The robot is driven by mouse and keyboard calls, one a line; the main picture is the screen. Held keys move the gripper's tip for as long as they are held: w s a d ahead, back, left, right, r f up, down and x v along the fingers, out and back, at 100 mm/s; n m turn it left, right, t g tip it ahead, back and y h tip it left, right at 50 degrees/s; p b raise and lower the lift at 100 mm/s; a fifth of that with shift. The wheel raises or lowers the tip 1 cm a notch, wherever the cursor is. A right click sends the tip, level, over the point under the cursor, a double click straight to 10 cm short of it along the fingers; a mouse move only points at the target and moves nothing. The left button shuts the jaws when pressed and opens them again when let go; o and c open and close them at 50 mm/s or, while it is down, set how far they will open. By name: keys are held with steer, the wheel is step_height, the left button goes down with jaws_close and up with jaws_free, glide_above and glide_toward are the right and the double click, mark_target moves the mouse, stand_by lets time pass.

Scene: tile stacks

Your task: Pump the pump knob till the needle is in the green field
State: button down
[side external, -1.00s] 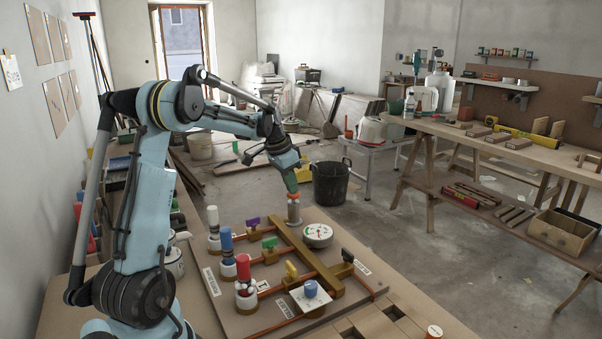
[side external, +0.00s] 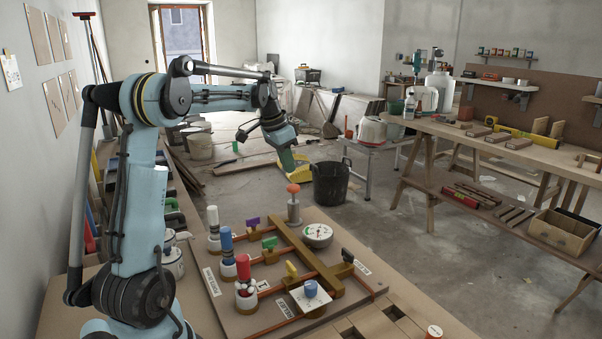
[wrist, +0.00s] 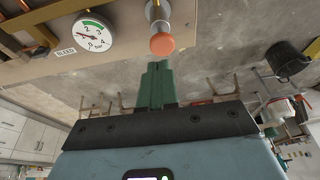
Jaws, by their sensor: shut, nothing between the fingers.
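The pump knob (side external: 293,188) is an orange-red cap on a grey metal cylinder (side external: 294,212) at the far edge of the board. It also shows in the wrist view (wrist: 162,44), just beyond my fingertips. My gripper (side external: 289,169) has green fingers, shut and empty, a little above the knob and apart from it. The fingers also show in the wrist view (wrist: 158,66). The round white gauge (side external: 318,233) lies right of the pump. In the wrist view the gauge (wrist: 95,35) has a green arc at its top; its needle seems to point left, below the green.
The board (side external: 222,314) carries brass pipes, a purple lever (side external: 253,222), a green lever (side external: 269,243), a yellow lever (side external: 291,269) and a black lever (side external: 347,255). White, blue and red cylinders stand along its left. A black bucket (side external: 331,183) stands on the floor beyond.

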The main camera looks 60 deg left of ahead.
steer(key=v, duration=0.6)
steer(key=shift+r, duration=0.35)
steer(key=shift+s, duration=0.1)
steer(key=r, duration=0.2)
steer(key=shift+s+a+r, duration=0.25)
steer(key=shift+a+r, duration=0.1)
steer(key=shift+a, duration=0.05)
steer(key=shift+f, duration=0.1)
glide_toward(293, 186)
steer(key=x, duration=0.5)
steer(key=shift+w+a, duration=0.15)
steer(key=shift+w, duration=0.05)
steer(key=shift+f, duration=0.75)
